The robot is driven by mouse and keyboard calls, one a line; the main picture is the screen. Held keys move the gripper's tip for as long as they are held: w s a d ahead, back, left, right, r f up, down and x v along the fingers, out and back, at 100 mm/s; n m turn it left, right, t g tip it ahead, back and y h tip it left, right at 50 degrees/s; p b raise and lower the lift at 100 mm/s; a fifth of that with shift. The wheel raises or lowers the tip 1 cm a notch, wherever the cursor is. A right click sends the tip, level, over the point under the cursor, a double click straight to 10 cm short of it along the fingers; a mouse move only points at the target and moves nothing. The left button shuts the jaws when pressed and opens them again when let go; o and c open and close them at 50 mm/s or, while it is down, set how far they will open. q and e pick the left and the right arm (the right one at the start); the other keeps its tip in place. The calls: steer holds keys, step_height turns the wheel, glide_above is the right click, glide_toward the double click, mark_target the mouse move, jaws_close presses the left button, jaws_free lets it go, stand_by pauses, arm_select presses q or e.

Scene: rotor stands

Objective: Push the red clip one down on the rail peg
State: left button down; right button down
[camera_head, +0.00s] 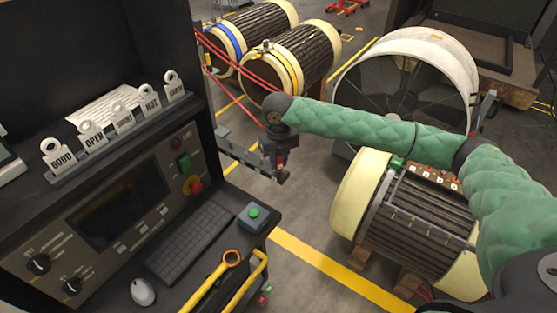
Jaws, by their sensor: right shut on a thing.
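My right gripper (277,160) hangs down from the end of my green-sleeved right arm, over a dark rail (238,155) that sticks out from the right side of the console. It is shut, with a small bit of red showing at its fingers. That red is too small to tell whether it is the red clip or how it sits on a peg. The rail's peg is hidden or too small to make out. Red cables (240,68) run from the upper left toward the gripper. My left gripper is not in view.
The console (120,195) with tags, keyboard and mouse fills the left. A cream-ended rotor (415,215) lies below my right arm, a large round housing (440,60) behind it. Yellow-striped floor lies between.

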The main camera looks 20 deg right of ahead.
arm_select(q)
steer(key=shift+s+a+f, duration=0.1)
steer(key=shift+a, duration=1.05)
